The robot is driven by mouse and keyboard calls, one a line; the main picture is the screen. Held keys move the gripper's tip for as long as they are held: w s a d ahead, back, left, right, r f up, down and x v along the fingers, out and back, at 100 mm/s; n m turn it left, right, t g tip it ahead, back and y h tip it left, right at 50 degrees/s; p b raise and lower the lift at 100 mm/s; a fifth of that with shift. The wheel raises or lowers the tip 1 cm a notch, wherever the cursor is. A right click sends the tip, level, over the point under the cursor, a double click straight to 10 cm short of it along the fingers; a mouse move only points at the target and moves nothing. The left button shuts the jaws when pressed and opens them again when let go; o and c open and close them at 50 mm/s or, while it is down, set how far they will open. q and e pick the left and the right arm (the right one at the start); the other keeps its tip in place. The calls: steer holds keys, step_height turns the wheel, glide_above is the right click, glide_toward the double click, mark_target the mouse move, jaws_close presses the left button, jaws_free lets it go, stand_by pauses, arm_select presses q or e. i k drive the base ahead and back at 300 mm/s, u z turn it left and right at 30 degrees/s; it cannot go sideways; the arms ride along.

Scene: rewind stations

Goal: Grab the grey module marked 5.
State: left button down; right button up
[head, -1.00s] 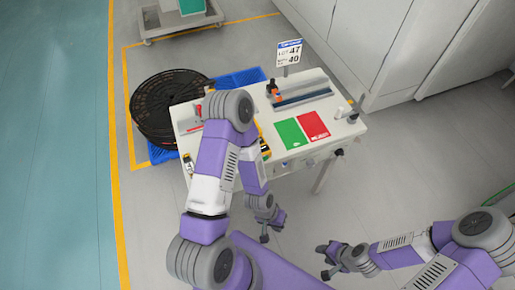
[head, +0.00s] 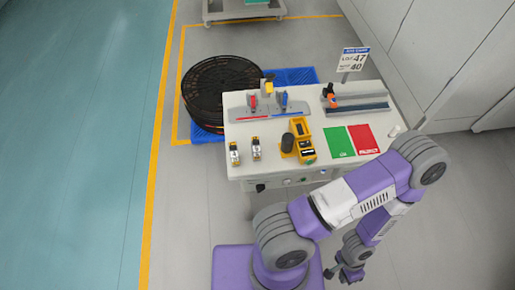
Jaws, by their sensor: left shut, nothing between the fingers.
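Two small grey-white modules with yellow and dark parts stand at the left front of the white worktable (head: 275,160). One is the left module (head: 234,153), the other the right module (head: 256,149). Their marks are too small to read, so I cannot tell which bears a 5. My left gripper (head: 345,273) is low in front of the table, at the bottom of the view, right of and well apart from the modules. It is shut and empty. My right gripper is out of view.
A yellow bin (head: 300,128) and a black cylinder (head: 287,143) stand right of the modules. Behind is a grey rack (head: 240,111) with red and blue handles. Green (head: 338,142) and red (head: 363,139) mats lie at the right. A black reel (head: 222,88) stands behind left.

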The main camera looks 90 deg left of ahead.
mark_target(256, 149)
steer(key=k, duration=1.15)
steer(key=u, duration=1.8)
